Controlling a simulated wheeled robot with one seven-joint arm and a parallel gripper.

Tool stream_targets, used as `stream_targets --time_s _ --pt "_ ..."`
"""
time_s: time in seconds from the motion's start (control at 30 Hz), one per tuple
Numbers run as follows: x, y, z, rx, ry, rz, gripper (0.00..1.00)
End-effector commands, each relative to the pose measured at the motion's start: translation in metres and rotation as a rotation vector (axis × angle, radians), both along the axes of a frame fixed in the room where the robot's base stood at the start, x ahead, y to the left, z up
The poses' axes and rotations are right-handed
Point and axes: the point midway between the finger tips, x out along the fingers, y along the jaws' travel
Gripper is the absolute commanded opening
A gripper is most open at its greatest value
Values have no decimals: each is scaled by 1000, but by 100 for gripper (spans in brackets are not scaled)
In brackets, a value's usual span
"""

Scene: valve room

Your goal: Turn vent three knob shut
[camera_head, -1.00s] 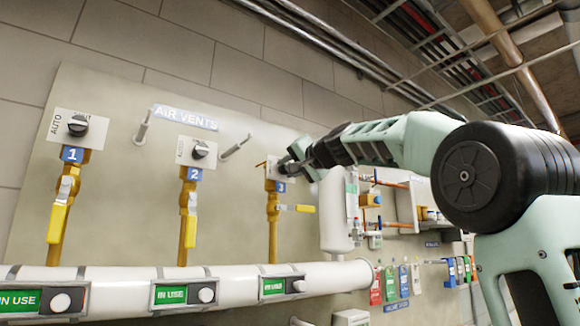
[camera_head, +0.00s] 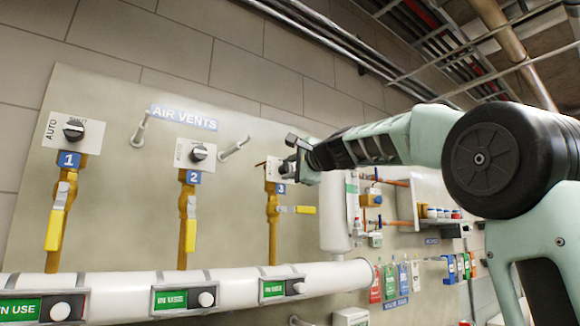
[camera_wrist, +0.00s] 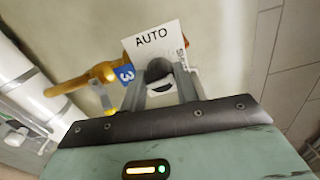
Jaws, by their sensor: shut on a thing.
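The vent three plate (camera_head: 271,172) sits on the wall panel above a blue "3" tag (camera_head: 281,189). In the wrist view, the white plate (camera_wrist: 148,42) reads AUTO, and a second word is cut off by a finger. The dark vent three knob (camera_wrist: 158,70) lies between the fingers of my gripper (camera_wrist: 161,88). My gripper (camera_head: 293,157) is shut on the knob; in the head view it covers most of it. The knob's pointing direction is hard to tell. The "3" tag also shows in the wrist view (camera_wrist: 125,73).
Vent one knob (camera_head: 73,129) and vent two knob (camera_head: 199,152) are to the left on their own plates. A peg (camera_head: 234,149) juts out left of vent three. A yellow-handled valve (camera_head: 297,209) is below it. A white pipe (camera_head: 225,290) runs along the bottom.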

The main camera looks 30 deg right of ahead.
Motion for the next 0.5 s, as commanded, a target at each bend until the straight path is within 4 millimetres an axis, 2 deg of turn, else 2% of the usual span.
stream_targets --time_s 0.2,0.5 --pt "0 -1 0 81 4 -1 8" --pt "0 -1 -1 115 5 -2 8"
